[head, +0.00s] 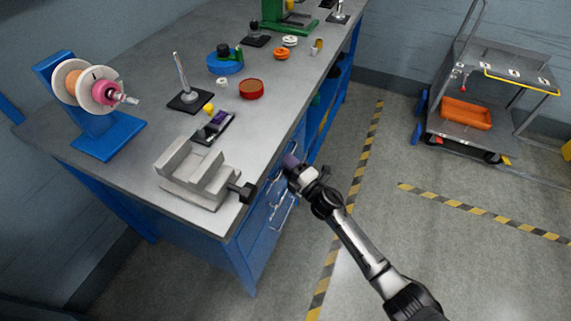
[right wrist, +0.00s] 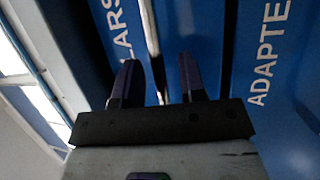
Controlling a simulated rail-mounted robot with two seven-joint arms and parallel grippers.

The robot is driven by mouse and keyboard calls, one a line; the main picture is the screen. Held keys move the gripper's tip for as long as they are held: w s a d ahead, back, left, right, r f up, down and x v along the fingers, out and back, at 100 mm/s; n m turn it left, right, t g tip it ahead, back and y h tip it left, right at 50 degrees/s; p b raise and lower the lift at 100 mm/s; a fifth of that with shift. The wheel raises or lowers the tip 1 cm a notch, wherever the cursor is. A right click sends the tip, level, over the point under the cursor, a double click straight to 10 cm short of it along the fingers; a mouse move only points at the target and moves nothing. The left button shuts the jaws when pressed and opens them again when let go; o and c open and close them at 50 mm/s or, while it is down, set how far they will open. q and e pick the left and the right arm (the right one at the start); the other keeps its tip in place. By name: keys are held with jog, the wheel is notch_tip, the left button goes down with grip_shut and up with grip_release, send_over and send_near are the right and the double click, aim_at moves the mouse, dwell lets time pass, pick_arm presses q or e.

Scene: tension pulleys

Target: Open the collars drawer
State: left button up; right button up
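The blue drawers (head: 262,218) with pale bar handles are in the bench front, below the tabletop edge. My right gripper (head: 293,163) is at the upper part of this drawer front and hides some of it. In the right wrist view the drawer front with letters ending "LARS" (right wrist: 122,30) is at upper left, partly cut off. A pale metal bar (right wrist: 152,45), seemingly a handle, runs down between the two dark fingers (right wrist: 160,85). The fingers stand apart with a gap; I cannot tell whether either touches the bar. My left gripper is out of view.
A drawer front marked "ADAPTE" (right wrist: 268,50) is beside it. A grey vise (head: 195,178) with a dark knob sits at the bench edge, near my right gripper. Floor right of the bench is clear up to a grey cart (head: 485,125).

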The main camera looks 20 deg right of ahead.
jog(key=shift+w+a, duration=0.15)
jog(key=shift+w, duration=0.25)
jog(key=shift+c, duration=0.2)
grip_shut()
